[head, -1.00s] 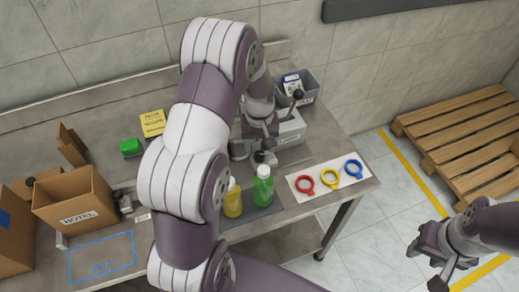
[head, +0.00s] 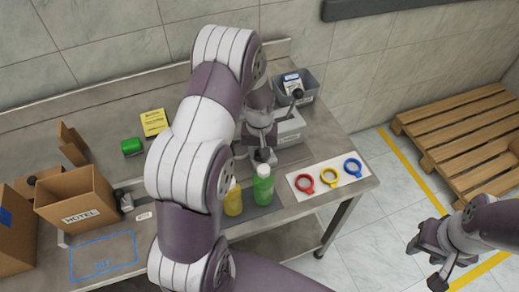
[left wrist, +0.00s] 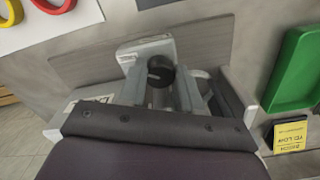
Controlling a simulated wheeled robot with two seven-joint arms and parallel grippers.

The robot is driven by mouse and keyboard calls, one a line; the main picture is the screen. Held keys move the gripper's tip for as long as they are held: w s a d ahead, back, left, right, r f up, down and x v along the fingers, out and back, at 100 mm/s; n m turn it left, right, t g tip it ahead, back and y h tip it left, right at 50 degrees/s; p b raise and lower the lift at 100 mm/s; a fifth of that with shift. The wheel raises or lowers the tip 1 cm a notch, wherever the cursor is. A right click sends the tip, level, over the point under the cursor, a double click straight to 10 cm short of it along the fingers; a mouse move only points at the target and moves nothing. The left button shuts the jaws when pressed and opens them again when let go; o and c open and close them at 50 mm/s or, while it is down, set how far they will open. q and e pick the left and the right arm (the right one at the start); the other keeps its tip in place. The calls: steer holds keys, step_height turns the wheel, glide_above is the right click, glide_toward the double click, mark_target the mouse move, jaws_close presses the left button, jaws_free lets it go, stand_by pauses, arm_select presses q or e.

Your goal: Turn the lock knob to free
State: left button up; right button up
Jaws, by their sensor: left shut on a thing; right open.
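The cap feeder (head: 290,128) is a light grey box on the steel table, partly hidden behind my left arm. In the left wrist view a black round knob (left wrist: 160,70) sits between the two grey fingers of my left gripper (left wrist: 163,88), in front of a pale block. My left gripper (head: 262,146) is shut on this knob; its exact turn angle is hard to read. A lever with a black ball (head: 298,94) stands up behind the feeder. My right gripper (head: 432,252) is open and empty, off the table at the lower right.
Yellow (head: 233,200) and green (head: 263,188) bottles stand in front of the feeder. Red (head: 304,183), yellow (head: 329,178) and blue (head: 352,168) rings lie on a white sheet at right. A grey bin (head: 308,86) stands behind. A cardboard box (head: 78,196) stands left.

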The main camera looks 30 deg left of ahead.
arm_select(q)
steer(key=o, duration=1)
steer(key=shift+o, duration=0.2)
step_height(320, 180, up, 13)
steer(key=b, duration=0.1)
steer(key=shift+f, duration=0.15)
